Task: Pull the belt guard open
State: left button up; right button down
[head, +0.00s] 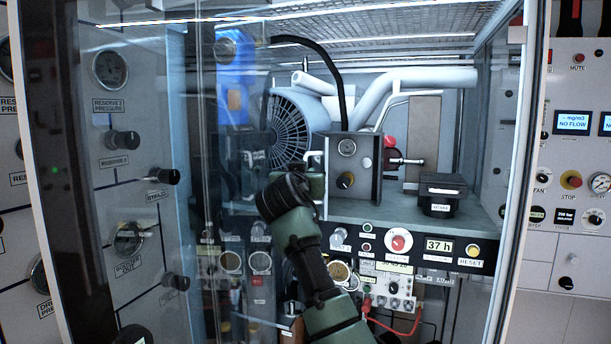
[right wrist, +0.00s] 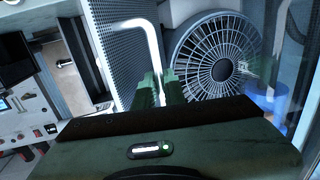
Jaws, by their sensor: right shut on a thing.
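The belt guard looks to be the perforated grey panel (right wrist: 112,62) carrying a pale U-shaped handle (right wrist: 152,45), left of the round wheel grille in the right wrist view. In the head view the handle (head: 313,155) shows small beside the grey gauge box. My right gripper (head: 316,178) reaches into the cabinet from below. Its green fingers (right wrist: 161,82) are shut on the handle's lower end; the exact contact is partly hidden by the gripper body. The round grille (head: 284,130) shows to the left, also in the right wrist view (right wrist: 215,56). My left gripper is not in view.
A transparent cabinet door (head: 145,150) stands at the left. A gauge box (head: 352,165) is right beside my right gripper. A black block (head: 442,192) sits on the shelf to the right. A control strip (head: 400,243) and red cable (head: 395,328) lie below.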

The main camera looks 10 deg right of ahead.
jog(key=shift+r, duration=0.1)
jog(key=c, duration=1.8)
grip_release()
jog(key=shift+o, duration=0.2)
jog(key=shift+w+d, duration=0.1)
jog(key=shift+w, duration=0.05)
jog(key=b+v, duration=0.4)
jog(key=v, duration=0.3)
jog(key=shift+s, duration=0.4)
jog(key=shift+c, duration=0.3)
